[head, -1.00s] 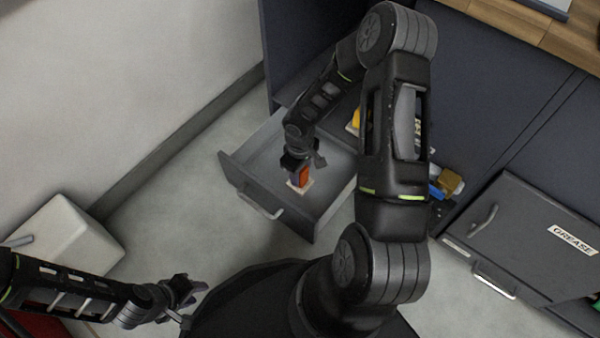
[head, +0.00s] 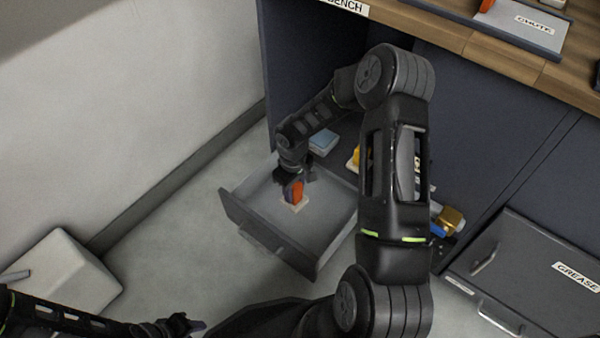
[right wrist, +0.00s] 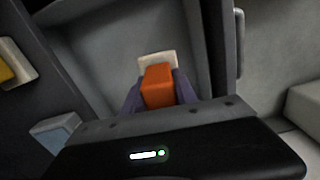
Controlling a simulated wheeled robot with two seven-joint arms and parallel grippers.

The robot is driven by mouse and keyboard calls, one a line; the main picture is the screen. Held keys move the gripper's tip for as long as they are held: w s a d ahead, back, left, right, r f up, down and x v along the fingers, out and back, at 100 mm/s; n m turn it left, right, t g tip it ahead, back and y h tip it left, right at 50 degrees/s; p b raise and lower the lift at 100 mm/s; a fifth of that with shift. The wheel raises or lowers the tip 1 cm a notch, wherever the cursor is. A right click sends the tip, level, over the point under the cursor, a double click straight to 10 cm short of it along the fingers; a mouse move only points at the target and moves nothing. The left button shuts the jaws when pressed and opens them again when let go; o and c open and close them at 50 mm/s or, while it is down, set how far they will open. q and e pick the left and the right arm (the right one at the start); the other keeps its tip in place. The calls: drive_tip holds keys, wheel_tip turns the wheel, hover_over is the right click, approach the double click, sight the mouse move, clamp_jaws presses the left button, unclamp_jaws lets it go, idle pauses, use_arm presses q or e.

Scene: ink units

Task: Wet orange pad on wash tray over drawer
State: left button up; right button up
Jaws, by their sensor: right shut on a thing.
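The orange pad (head: 293,189) is an orange block with a cream slab at its lower end. My right gripper (head: 291,182) is shut on it and holds it over the open grey drawer (head: 254,206). In the right wrist view the orange block (right wrist: 158,86) sits between the purple-grey fingers, with the cream slab beyond it. I cannot tell how far it is above the drawer floor. My left gripper (head: 188,325) is at the bottom left, too small and dark to read. I cannot pick out a wash tray for certain.
A light blue block (head: 323,141) lies behind the drawer, near a yellow item (head: 356,156) partly hidden by my right arm. A drawer labelled GREASE (head: 530,268) is at right. A wooden bench top (head: 500,52) is above. A white box (head: 62,275) stands at left.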

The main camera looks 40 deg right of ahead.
drive_tip(key=w+a+r+m, duration=0.2)
drive_tip(key=w+a+r, duration=0.2)
drive_tip(key=w+r, duration=0.7)
drive_tip(key=w+a+r, duration=0.2)
drive_tip(key=a+r, duration=0.7)
drive_tip(key=r, duration=0.5)
drive_tip(key=shift+w+a+r+m, duration=0.15)
drive_tip(key=shift+a+r+m, duration=0.1)
drive_tip(key=shift+m, duration=0.05)
drive_tip(key=shift+d, duration=0.1)
